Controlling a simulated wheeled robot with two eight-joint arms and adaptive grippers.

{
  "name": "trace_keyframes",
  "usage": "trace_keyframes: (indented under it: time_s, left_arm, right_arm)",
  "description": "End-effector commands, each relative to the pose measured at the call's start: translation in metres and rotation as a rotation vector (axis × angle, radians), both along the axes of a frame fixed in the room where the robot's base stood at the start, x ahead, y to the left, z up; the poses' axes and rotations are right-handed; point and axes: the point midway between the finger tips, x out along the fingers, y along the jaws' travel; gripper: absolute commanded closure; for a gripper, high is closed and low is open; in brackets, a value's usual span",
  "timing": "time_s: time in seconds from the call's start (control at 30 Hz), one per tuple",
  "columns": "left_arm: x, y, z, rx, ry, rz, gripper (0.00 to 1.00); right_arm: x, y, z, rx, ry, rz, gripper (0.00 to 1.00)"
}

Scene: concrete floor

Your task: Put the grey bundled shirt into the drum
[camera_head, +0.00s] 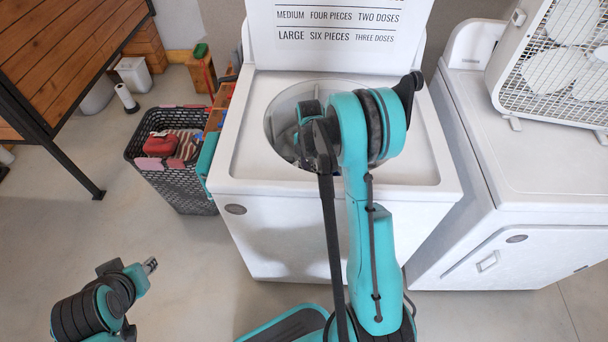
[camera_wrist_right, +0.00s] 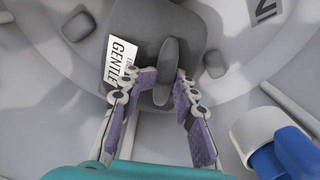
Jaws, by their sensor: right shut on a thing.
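The drum (camera_head: 281,100) is the round opening in the top of the white washer; its pale inside wall (camera_wrist_right: 40,80) fills the right wrist view. My right arm reaches over it from the front, and its gripper (camera_wrist_right: 168,84) points down into the drum. The gripper is shut on the upright ridge of the grey bundled shirt (camera_wrist_right: 190,38), a dark grey rounded block with a white tag reading "GENTLE". In the head view my arm mostly hides the shirt. My left gripper (camera_head: 150,265) is low at the left, away from the washer; its fingers are too small to judge.
The washer's raised lid (camera_head: 335,30) carries printed load sizes. A dark basket (camera_head: 180,178) of clothes stands left of the washer. A white machine (camera_head: 540,180) with a box fan (camera_head: 560,65) stands right. A blue-and-white object (camera_wrist_right: 275,150) shows beside the gripper.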

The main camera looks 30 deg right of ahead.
Motion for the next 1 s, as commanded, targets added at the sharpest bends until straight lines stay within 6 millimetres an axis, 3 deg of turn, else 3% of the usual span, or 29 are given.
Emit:
trace_keyframes:
  time_s: [1.0]
  left_arm:
    - [0.000, 0.000, 0.018, 0.000, 0.000, 0.000, 0.68]
  right_arm:
    - [0.000, 0.000, 0.029, 0.000, -0.001, 0.000, 1.00]
